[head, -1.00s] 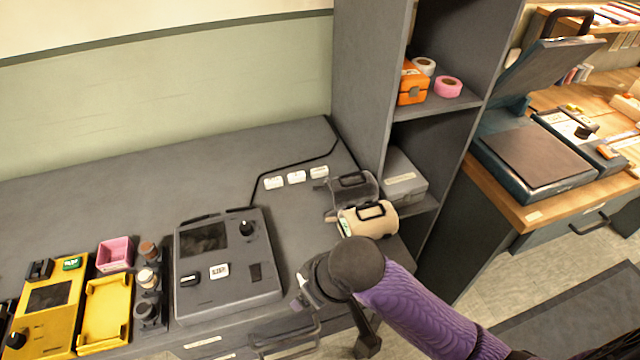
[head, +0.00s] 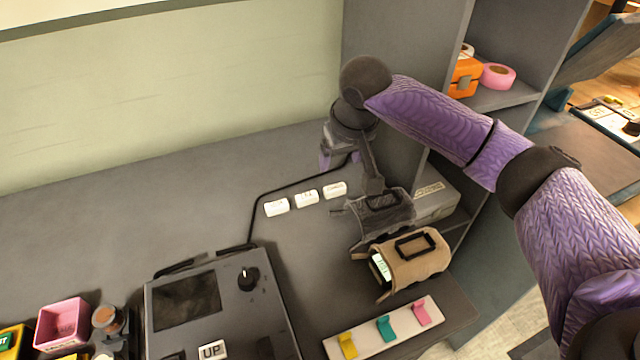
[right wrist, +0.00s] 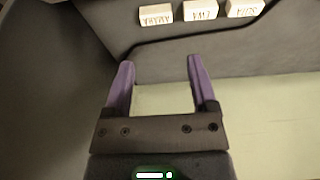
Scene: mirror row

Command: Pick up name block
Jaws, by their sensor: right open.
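Three white name blocks stand in a short row on the grey desk: a left one (head: 277,206), a middle one (head: 307,197) and a right one (head: 335,190). In the right wrist view they show upside down along the top edge (right wrist: 156,15) (right wrist: 200,10) (right wrist: 245,8), with dark lettering too small to read surely. My right gripper (head: 338,160) is just behind the right block, near the wall. Its two purple fingers (right wrist: 160,75) are apart with nothing between them. My left gripper is out of view.
A black cable (head: 255,205) runs behind the blocks. A dark grey holder (head: 385,212) and a tan pouch (head: 410,260) stand to their right, beside the shelf unit (head: 395,40). A grey console (head: 215,310) is in front. The desk left of the blocks is clear.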

